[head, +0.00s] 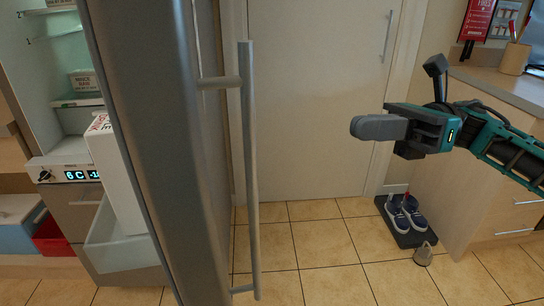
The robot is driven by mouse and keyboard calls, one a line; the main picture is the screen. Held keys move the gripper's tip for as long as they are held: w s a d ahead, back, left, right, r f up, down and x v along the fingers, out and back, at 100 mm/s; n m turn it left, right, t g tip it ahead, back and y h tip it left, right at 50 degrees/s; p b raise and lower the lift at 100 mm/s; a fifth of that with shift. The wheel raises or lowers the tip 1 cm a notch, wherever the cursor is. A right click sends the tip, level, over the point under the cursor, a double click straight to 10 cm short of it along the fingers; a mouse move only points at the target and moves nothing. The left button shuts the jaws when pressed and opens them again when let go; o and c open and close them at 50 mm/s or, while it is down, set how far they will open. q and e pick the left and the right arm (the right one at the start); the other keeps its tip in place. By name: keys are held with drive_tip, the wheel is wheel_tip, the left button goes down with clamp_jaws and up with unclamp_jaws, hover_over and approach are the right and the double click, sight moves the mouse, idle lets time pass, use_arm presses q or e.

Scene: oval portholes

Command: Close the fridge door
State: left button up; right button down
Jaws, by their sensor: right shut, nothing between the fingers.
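The fridge door (155,120) stands open in the head view, swung out toward me and seen nearly edge-on, its grey face turned right. Its long vertical handle (250,170) is on the right side of the door. The fridge interior (60,75) shows at the left, with shelves and a lit display panel below. My right gripper (358,128) is shut and empty, in the air to the right of the handle and apart from it. My left gripper is not in view.
A white door (318,100) is behind. A counter (505,88) with cabinets stands at the right. Shoes (405,213) lie on a dark mat, with a small object (424,253) near them. A red box (54,238) is at the lower left. The tiled floor (315,250) between is clear.

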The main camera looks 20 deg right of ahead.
sight(256, 158)
use_arm(q)
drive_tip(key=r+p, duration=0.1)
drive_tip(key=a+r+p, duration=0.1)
drive_tip(key=p, duration=0.1)
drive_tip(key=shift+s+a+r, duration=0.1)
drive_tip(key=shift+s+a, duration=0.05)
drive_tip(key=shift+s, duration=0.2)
use_arm(e)
drive_tip(key=s+a+r+n+g+h, duration=0.1)
drive_tip(key=s+a+n+g, duration=0.1)
drive_tip(key=a, duration=1.1)
drive_tip(key=shift+s+a+r+n, duration=0.25)
drive_tip(key=shift+s+n, duration=0.35)
drive_tip(key=shift+s, duration=0.15)
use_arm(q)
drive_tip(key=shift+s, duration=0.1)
use_arm(e)
drive_tip(key=shift+a, duration=0.2)
